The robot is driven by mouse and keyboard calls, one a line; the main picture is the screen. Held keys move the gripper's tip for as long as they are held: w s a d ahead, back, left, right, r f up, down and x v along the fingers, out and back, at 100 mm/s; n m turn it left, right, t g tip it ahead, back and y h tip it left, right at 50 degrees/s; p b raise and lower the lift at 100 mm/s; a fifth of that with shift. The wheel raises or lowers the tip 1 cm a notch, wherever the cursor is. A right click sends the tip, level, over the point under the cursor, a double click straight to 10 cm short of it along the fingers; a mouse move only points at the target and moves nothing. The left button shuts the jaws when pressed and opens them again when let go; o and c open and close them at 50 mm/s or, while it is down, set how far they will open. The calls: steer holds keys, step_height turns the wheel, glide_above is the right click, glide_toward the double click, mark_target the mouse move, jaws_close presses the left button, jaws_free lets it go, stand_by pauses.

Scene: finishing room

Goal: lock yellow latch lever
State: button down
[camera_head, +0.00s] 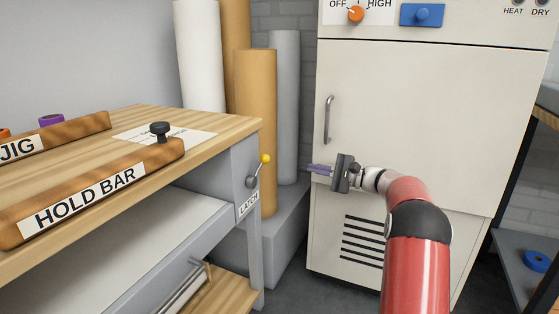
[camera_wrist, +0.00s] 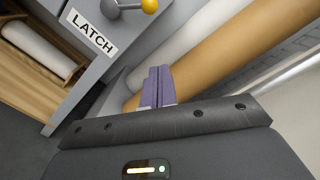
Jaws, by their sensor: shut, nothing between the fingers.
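The latch lever is a short grey arm with a yellow ball knob (camera_head: 265,158) on a round grey pivot, mounted on the grey end panel (camera_head: 243,170) of the workbench. It tilts up and to the right above a label reading LATCH (camera_head: 249,204). In the wrist view the yellow knob (camera_wrist: 149,5) is cut off at the top edge. My gripper (camera_head: 311,168) is to the right of the lever, apart from it, in front of the white cabinet. Its purple fingers (camera_wrist: 157,84) are shut and empty, and they point toward the lever side.
The white cabinet (camera_head: 400,130) with a vertical handle (camera_head: 328,118) stands behind my gripper. Tall rolls (camera_head: 256,110) stand behind the bench end. Open space lies between gripper and lever.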

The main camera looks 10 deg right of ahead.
mark_target(259, 170)
steer(key=shift+a, duration=0.1)
steer(key=w+a+r, duration=0.2)
steer(key=w+a, duration=0.1)
steer(key=a, duration=0.8)
steer(key=shift+b, duration=0.35)
